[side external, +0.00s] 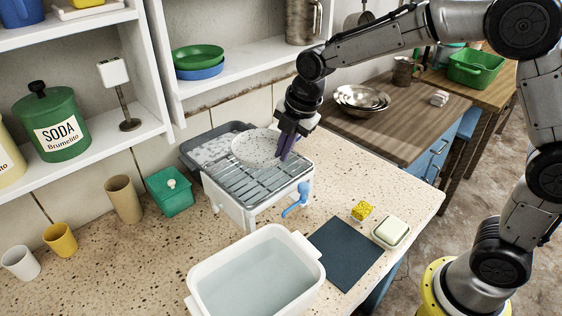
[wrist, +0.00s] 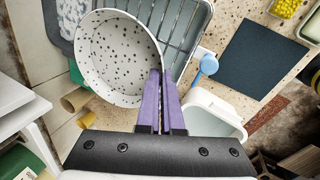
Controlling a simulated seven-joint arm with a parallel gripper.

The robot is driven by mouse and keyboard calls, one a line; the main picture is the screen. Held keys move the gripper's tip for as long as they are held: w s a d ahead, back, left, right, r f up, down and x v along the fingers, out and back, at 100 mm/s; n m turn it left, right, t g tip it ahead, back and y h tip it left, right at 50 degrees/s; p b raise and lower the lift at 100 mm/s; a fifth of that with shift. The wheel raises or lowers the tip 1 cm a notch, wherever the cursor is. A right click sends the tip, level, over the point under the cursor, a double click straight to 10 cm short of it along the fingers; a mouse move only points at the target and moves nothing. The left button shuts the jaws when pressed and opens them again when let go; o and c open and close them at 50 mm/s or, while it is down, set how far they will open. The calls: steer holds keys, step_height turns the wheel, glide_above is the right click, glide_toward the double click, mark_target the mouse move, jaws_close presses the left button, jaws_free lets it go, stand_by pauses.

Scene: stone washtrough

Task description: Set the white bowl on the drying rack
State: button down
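The white bowl (side external: 256,147) has dark speckles and is over the back part of the drying rack in the side view. It also shows in the wrist view (wrist: 115,57), its open inside facing the camera. The drying rack (side external: 262,187) is a grey slatted grid on a white frame on the counter; its slats also show in the wrist view (wrist: 182,30). My gripper (side external: 287,144) is at the bowl's right edge, its purple fingers (wrist: 163,72) close together with the bowl's rim between them. I cannot tell whether the bowl's underside touches the slats.
A white water basin (side external: 307,252) stands in front of the rack. A blue tap-like part (side external: 297,200) sticks out at the rack's right. A green box (side external: 169,195) and cups stand left, a grey tray (side external: 193,152) behind. A dark mat (side external: 344,252) lies flat at right.

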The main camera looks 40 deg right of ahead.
steer(key=shift+s+x, duration=0.1)
steer(key=shift+x, duration=0.85)
steer(key=shift+s+x, duration=0.15)
steer(key=shift+x, duration=0.8)
steer(key=shift+d+f, duration=0.1)
steer(key=shift+f, duration=0.05)
steer(key=shift+f, duration=0.15)
steer(key=c, duration=1.1)
jaws_free()
steer(key=v, duration=1.2)
steer(key=shift+r, duration=0.25)
